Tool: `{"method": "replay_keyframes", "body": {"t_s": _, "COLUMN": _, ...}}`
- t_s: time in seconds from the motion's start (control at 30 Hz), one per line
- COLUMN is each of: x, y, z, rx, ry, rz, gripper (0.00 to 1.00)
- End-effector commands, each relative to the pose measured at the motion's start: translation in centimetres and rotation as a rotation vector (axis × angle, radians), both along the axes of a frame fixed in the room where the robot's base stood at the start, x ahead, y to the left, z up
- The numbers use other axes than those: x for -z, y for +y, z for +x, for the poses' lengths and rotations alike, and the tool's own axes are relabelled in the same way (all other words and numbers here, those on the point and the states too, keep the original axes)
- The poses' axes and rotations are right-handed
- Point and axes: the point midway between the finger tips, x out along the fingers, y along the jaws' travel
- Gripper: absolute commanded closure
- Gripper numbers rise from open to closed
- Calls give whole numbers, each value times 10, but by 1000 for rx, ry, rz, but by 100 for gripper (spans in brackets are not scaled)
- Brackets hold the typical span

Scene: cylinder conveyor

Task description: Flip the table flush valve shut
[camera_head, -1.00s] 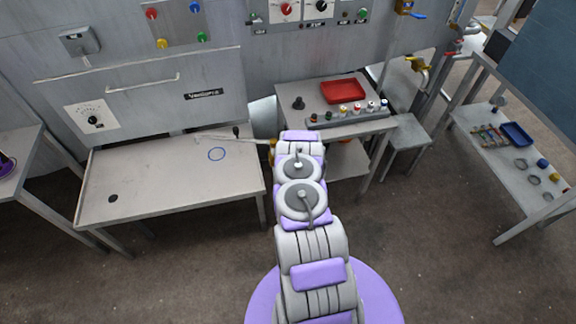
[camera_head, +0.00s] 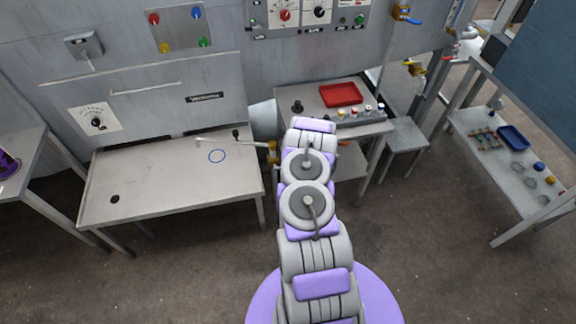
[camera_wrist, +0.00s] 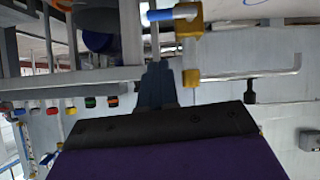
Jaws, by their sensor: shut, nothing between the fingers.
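The table flush valve (camera_head: 272,152) is a brass fitting at the right end of the left table, partly hidden by my arm in the head view. A thin bent pipe (camera_wrist: 240,74) runs right from a second brass fitting (camera_wrist: 190,77), with a black handle (camera_wrist: 250,92). My gripper (camera_wrist: 158,68) is shut and empty, its fingertips just left of this fitting in the picture. Contact cannot be told. The head view hides my gripper behind my arm.
A table with a red tray (camera_head: 341,94) and several knobs stands right of my arm. A side table with a blue tray (camera_head: 513,137) is farther right.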

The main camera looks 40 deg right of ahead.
Motion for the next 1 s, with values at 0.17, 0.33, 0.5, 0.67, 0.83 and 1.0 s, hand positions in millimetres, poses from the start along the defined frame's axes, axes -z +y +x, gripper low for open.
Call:
{"method": "replay_keyframes", "body": {"t_s": 0.17, "x": -12, "y": 9, "z": -15, "rx": 1, "ry": 1, "rz": 2, "gripper": 100}}
{"method": "replay_keyframes", "body": {"t_s": 0.33, "x": -18, "y": 16, "z": -23, "rx": 0, "ry": 1, "rz": 0, "gripper": 100}}
{"method": "replay_keyframes", "body": {"t_s": 0.5, "x": -20, "y": 17, "z": -25, "rx": 0, "ry": 0, "rz": -2, "gripper": 100}}
{"method": "replay_keyframes", "body": {"t_s": 0.67, "x": -20, "y": 17, "z": -25, "rx": -1, "ry": 1, "rz": -1, "gripper": 100}}
{"method": "replay_keyframes", "body": {"t_s": 0.83, "x": -20, "y": 17, "z": -25, "rx": -1, "ry": 0, "rz": -1, "gripper": 100}}
{"method": "replay_keyframes", "body": {"t_s": 1.0, "x": -20, "y": 16, "z": -25, "rx": -1, "ry": 0, "rz": -1, "gripper": 100}}
